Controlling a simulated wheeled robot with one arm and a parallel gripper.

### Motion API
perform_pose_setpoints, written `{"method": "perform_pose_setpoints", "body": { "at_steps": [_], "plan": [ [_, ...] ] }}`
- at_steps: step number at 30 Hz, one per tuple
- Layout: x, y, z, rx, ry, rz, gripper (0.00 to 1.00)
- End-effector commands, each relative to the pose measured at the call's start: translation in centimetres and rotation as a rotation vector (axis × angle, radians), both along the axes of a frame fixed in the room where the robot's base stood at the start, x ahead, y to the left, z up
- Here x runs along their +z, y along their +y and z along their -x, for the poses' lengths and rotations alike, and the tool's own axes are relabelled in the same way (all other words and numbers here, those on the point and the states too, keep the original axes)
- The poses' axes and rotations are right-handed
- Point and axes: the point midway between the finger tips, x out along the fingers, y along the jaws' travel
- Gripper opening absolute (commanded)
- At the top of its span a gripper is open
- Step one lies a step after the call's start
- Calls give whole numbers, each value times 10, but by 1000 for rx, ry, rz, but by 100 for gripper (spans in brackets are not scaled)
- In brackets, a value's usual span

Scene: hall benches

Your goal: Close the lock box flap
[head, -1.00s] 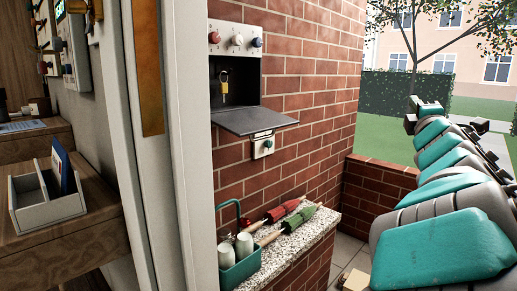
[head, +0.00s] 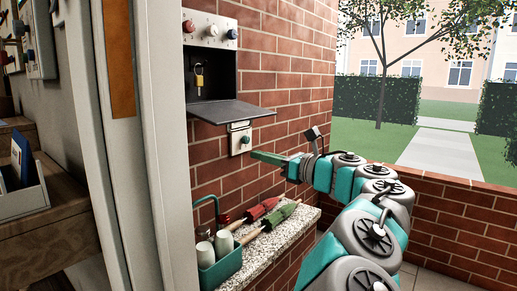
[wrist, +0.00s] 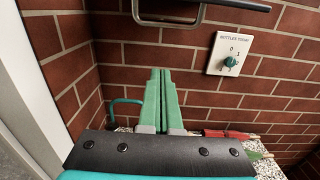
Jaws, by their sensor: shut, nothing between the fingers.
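The lock box (head: 222,78) is a dark recess in the brick wall, with a brass padlock (head: 199,76) hanging inside. Its grey flap (head: 232,110) is open, sticking out roughly level from the bottom edge of the box. My gripper (head: 255,154) has its green fingers shut and empty. In the head view it is below the flap and to its right, apart from it, pointing left towards the wall. In the wrist view the closed fingertips (wrist: 160,72) point at the brick, under a dark metal edge at the top that looks like part of the box or flap.
A small dial plate with a green knob (head: 240,140) is on the wall below the flap. A granite ledge (head: 290,232) holds a teal caddy (head: 219,268) and red and green rolled umbrella-like items. A white door frame (head: 150,150) stands close on the left.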

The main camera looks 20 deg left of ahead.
Motion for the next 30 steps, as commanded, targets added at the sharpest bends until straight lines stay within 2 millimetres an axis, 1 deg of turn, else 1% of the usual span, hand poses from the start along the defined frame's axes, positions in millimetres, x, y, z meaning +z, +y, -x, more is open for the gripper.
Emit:
{"method": "perform_pose_setpoints", "body": {
  "at_steps": [1, 3, 12, 15, 19, 24, 30],
  "plan": [
    [1, 11, -2, 10, 0, 0, 0],
    [2, 23, -8, 6, 0, -2, 0],
    [3, 71, -27, 6, 1, -4, 0],
    [20, 63, -26, 1, -2, -4, 0],
    [33, 58, -24, 0, -1, -3, 0],
    [39, 56, -23, 0, 1, -2, 0],
    [39, 55, -23, 0, 1, -2, 0]
  ]
}}
